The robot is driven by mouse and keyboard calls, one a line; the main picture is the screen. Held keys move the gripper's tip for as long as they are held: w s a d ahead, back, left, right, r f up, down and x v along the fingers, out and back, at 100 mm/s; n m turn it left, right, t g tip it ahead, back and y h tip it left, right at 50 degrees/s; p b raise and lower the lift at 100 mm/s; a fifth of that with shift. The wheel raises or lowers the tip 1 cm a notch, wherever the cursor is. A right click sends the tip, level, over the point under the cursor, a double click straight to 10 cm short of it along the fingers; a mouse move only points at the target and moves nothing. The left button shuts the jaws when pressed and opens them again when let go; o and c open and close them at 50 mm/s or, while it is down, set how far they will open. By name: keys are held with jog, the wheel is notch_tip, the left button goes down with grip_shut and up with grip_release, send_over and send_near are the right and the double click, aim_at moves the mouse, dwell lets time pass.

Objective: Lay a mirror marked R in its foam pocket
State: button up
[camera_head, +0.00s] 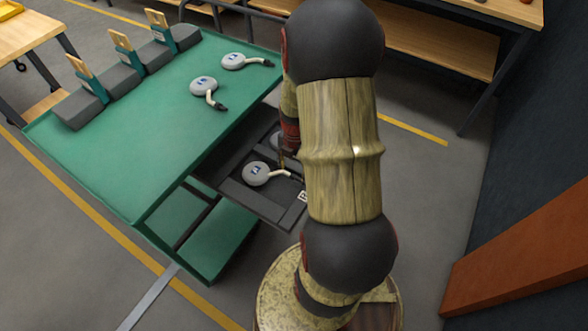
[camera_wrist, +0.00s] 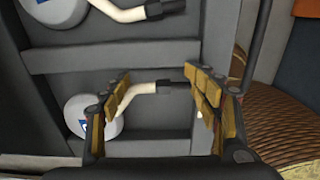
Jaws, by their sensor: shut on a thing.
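In the head view the foam tray (camera_head: 235,192) shows one mirror (camera_head: 255,173) clearly and another partly behind my arm. Their blue labels are too small to read. My gripper is mostly hidden there.
Two more mirrors (camera_head: 203,87) (camera_head: 233,61) lie on the green table (camera_head: 120,130). Grey blocks with upright wooden-topped cards (camera_head: 120,70) line its far left edge. A small white plate, apparently marked R (camera_head: 303,196), is at the tray's near right end. The table's middle is clear.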

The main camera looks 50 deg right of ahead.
jog(key=o, duration=1.4)
notch_tip(320, 180, up, 12)
jog(key=shift+d+f, duration=0.1)
jog(key=shift+d, duration=0.05)
